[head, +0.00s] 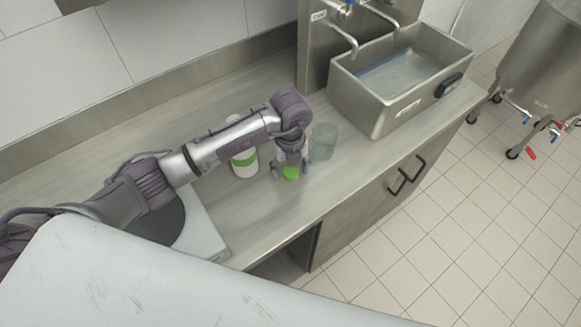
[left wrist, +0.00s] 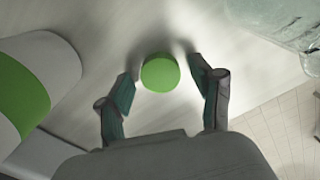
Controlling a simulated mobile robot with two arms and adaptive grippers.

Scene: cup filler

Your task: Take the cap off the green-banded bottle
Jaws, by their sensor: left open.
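The white bottle with a green band (head: 243,167) stands on the counter behind my left forearm, which hides part of it. It also shows at the left edge of the left wrist view (left wrist: 22,95). A round green cap (head: 290,173) is on the counter, apart from the bottle; it also shows in the left wrist view (left wrist: 160,73). My left gripper (head: 291,167) points down over the cap and is open, with one finger on each side of it. Gaps show between the fingers and the cap. My right gripper is not in view.
A translucent cup (head: 325,142) stands close to the right of my left gripper. A steel basin (head: 383,110) stands farther right below taps. A flat grey device with a dark round plate (head: 207,236) lies at the left. The counter's front edge is near.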

